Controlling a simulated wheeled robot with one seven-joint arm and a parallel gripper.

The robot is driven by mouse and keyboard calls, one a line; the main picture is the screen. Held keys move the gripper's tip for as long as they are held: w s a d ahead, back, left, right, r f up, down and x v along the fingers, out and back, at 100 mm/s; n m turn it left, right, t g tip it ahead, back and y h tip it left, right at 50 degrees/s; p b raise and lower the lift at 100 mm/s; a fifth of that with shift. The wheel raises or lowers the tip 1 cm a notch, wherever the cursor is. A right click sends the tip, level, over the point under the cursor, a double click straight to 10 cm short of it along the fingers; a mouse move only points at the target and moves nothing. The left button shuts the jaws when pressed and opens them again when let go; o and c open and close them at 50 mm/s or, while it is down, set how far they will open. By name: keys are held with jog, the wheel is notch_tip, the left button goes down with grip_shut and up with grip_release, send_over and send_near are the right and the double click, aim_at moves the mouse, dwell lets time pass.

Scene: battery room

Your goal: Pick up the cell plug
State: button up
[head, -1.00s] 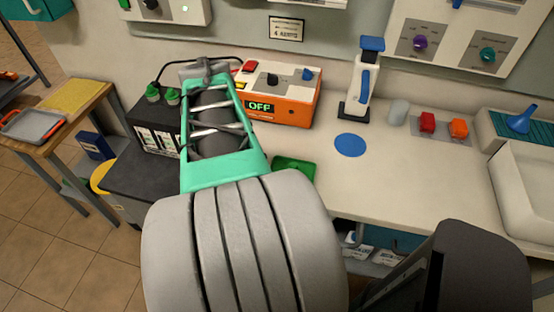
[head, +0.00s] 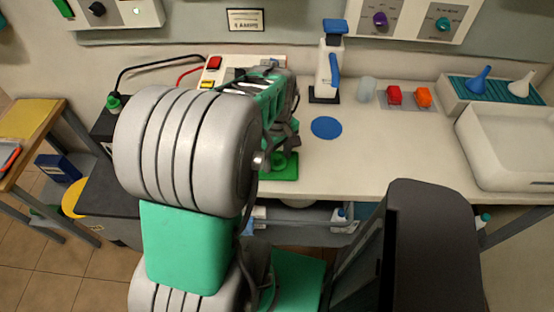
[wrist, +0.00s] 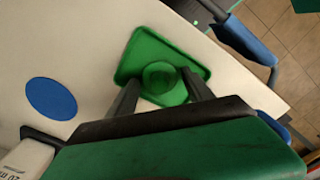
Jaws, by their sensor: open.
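A round green cap, which I take to be the cell plug (wrist: 160,77), stands on a small green tray (wrist: 135,60) on the bench. In the wrist view my gripper (wrist: 159,78) is open, with one dark finger on each side of the plug. I cannot tell whether the fingers touch it. In the head view the plug (head: 285,161) and tray (head: 280,173) are partly hidden by my arm and gripper (head: 288,147). The gripper is above or around the plug.
A blue disc (head: 326,128) lies right of the tray, with a white, blue-handled device (head: 329,65) behind it. Red (head: 394,95) and orange (head: 423,97) pieces sit farther right. A dark battery (head: 105,122) stands at left. The bench's front right is clear.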

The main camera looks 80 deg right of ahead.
jog(key=c, duration=1.1)
